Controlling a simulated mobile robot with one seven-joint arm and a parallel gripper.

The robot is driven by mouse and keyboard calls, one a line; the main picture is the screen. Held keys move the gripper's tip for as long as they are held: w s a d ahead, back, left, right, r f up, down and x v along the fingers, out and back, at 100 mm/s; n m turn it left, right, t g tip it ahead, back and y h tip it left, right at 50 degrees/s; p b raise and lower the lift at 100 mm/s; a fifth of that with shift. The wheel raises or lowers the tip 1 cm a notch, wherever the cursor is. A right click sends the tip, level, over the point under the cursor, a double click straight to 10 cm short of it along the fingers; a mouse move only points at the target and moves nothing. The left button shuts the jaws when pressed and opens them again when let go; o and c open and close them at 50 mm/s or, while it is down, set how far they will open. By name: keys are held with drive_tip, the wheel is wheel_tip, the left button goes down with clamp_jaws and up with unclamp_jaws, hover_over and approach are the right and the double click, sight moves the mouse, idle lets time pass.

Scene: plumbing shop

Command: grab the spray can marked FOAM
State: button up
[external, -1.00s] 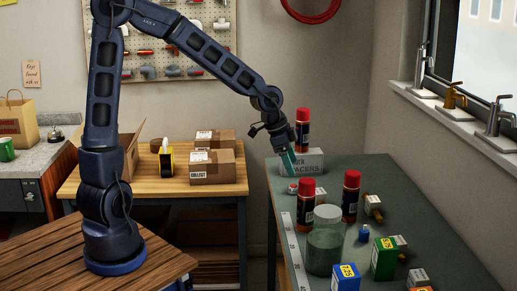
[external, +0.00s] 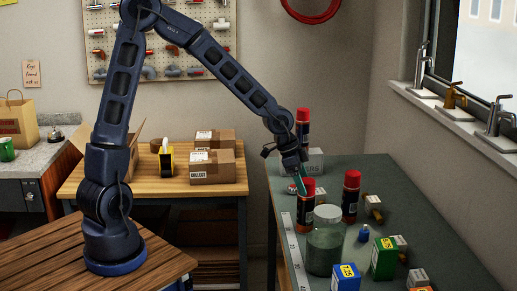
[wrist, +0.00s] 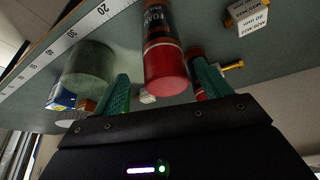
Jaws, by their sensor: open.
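Three dark spray cans with red caps stand on the grey-green bench: a front left one (external: 306,208), a right one (external: 350,198) and a back one (external: 303,128). My gripper (external: 299,184) is just above and beside the front left can's cap, tilted downward. In the wrist view, my open gripper (wrist: 161,72) has its green fingers to either side of a red-capped can (wrist: 157,35), not visibly gripping it. That can's label is partly legible and appears to read FOAM. Another red-capped can (wrist: 195,58) shows behind the right finger.
A glass jar (external: 325,250) stands close in front of the front left can. A ruler strip (external: 294,250) runs along the bench's left edge. Small boxes, including a green one (external: 384,258), stand at the front right. A grey box (external: 316,160) is behind my gripper.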

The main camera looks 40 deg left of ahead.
sight(306, 206)
drive_tip(key=shift+w+x, duration=0.2)
drive_tip(key=shift+x, duration=2)
drive_tip(key=shift+a, duration=0.2)
drive_tip(key=c, duration=1.6)
